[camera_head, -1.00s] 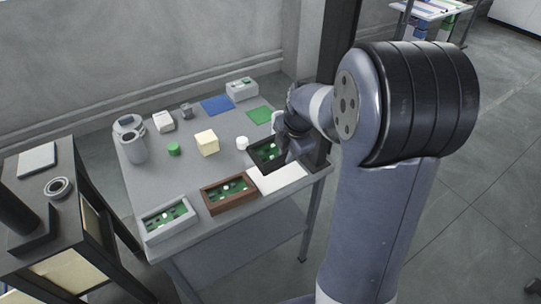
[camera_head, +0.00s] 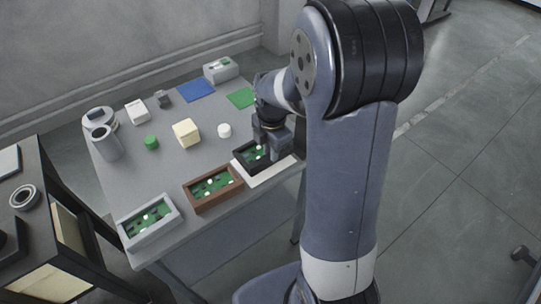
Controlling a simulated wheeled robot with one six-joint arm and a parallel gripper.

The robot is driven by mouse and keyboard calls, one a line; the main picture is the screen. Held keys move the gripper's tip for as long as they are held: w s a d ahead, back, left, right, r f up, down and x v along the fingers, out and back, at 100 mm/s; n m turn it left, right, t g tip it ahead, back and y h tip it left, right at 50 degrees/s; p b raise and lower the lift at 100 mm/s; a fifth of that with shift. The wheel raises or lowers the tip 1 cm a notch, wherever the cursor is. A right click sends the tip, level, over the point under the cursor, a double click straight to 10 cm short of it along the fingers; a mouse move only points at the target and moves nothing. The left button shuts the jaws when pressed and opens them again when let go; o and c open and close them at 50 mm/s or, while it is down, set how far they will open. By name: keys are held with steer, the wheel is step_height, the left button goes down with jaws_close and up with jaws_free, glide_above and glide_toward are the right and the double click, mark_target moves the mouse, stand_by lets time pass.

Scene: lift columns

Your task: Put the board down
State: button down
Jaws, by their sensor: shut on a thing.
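The board (camera_head: 255,152) is green with small light parts and sits in a black frame. It is at the right front of the grey table, over the back part of a white mat (camera_head: 264,174). My gripper (camera_head: 270,148) is shut on the right side of the black frame, and its fingers hide part of it. I cannot tell whether the frame touches the mat or is slightly above it.
A brown-framed board (camera_head: 212,188) and a grey-framed board (camera_head: 149,220) stand to the left along the front edge. A white cylinder (camera_head: 224,131), yellowish block (camera_head: 186,133) and green cylinder (camera_head: 151,142) stand behind.

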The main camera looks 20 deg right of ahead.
steer(key=shift+f, duration=1.5)
steer(key=shift+f, duration=0.2)
steer(key=c, duration=1.3)
jaws_free()
steer(key=shift+c, duration=0.2)
step_height(320, 180, up, 12)
steer(key=shift+r, duration=0.2)
steer(key=shift+s+f, duration=0.1)
steer(key=shift+f, duration=4.4)
